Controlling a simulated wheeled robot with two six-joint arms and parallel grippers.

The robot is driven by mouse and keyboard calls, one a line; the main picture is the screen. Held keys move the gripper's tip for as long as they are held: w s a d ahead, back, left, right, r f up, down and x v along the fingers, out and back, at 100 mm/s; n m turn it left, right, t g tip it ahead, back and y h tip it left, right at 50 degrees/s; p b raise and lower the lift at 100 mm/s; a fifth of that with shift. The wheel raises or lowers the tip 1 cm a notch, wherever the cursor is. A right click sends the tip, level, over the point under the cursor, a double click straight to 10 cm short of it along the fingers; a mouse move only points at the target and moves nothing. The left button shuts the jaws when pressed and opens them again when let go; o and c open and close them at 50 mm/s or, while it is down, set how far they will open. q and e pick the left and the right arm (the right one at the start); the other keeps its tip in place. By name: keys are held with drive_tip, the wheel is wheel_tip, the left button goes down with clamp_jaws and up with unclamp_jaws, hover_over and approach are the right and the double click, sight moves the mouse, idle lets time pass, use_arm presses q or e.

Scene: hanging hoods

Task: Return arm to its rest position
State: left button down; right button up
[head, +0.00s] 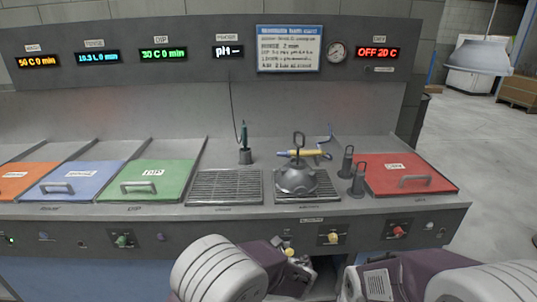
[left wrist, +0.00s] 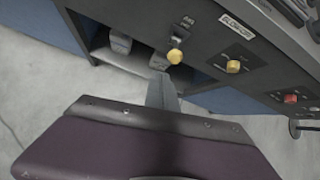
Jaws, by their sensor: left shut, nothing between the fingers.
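My left arm comes in at the bottom of the head view, with its gripper end near the bench front and poorly visible there. In the left wrist view my left gripper (left wrist: 162,92) is shut and empty, its grey fingers pointing at the bench front. A yellow knob (left wrist: 174,57) on the front panel lies just beyond the fingertips; it also shows in the head view (head: 289,251). I cannot tell whether they touch. My right arm shows at the bottom right of the head view, folded low before the bench; its fingers are not visible.
The bench front panel carries another yellow knob (head: 333,238) and a red knob (head: 398,232). A grey domed hood (head: 297,179) sits on the right grate. An open shelf (left wrist: 108,58) is under the panel. Floor (head: 480,150) is clear at right.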

use_arm(q)
drive_tip(key=w+a+r+n+y, duration=0.1)
drive_tip(key=w+a+r+n, duration=0.15)
drive_tip(key=a, duration=0.45)
drive_tip(key=w+a+r+n+y, duration=0.1)
drive_tip(key=a+r+n, duration=0.2)
drive_tip(key=a, duration=0.4)
drive_tip(key=s+a+n+g+y, duration=0.1)
drive_tip(key=s+a+n+g, duration=0.1)
drive_tip(key=s+a+n, duration=0.35)
drive_tip(key=s+a+n+g+y, duration=0.1)
drive_tip(key=s+a+n, duration=0.15)
drive_tip(key=a, duration=0.55)
drive_tip(key=s+d+f+n+g+h, duration=0.1)
drive_tip(key=s+f+n+g+h, duration=0.15)
drive_tip(key=s+n, duration=0.65)
drive_tip(key=s+d+f+n+g+h, duration=0.1)
drive_tip(key=s+f+n+g+h, duration=0.15)
drive_tip(key=s+n, duration=0.65)
wheel_tip(320, 180, up, 13)
drive_tip(key=w+n+y+p, duration=0.1)
drive_tip(key=w+n+p, duration=0.1)
drive_tip(key=p, duration=1)
drive_tip(key=shift+w+f+t+p, duration=0.15)
drive_tip(key=shift+f+t+p, duration=0.05)
drive_tip(key=shift+t+p, duration=0.1)
